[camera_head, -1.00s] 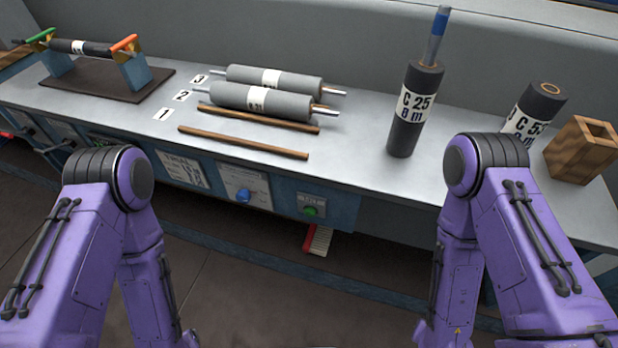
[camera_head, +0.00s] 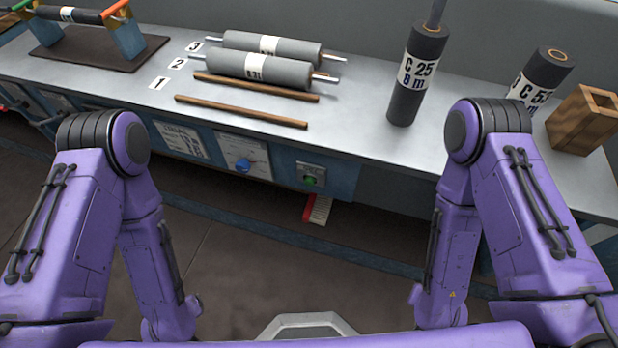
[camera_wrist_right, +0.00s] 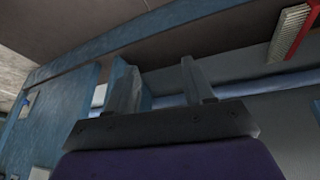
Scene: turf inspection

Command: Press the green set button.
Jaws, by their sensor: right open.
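The green set button (camera_head: 310,180) sits on a small grey box on the blue front of the bench, below the worktop edge, in the head view. It is not clearly visible in the right wrist view. My right gripper (camera_wrist_right: 158,80) shows in the right wrist view with its two fingers apart and nothing between them. It is below the bench level, facing blue panels and the space under the worktop. In the head view both purple arms hang down in front of the bench and neither gripper is visible.
A blue knob (camera_head: 243,165) is left of the button. A red-edged brush (camera_head: 317,209) is below it, also in the right wrist view (camera_wrist_right: 290,32).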

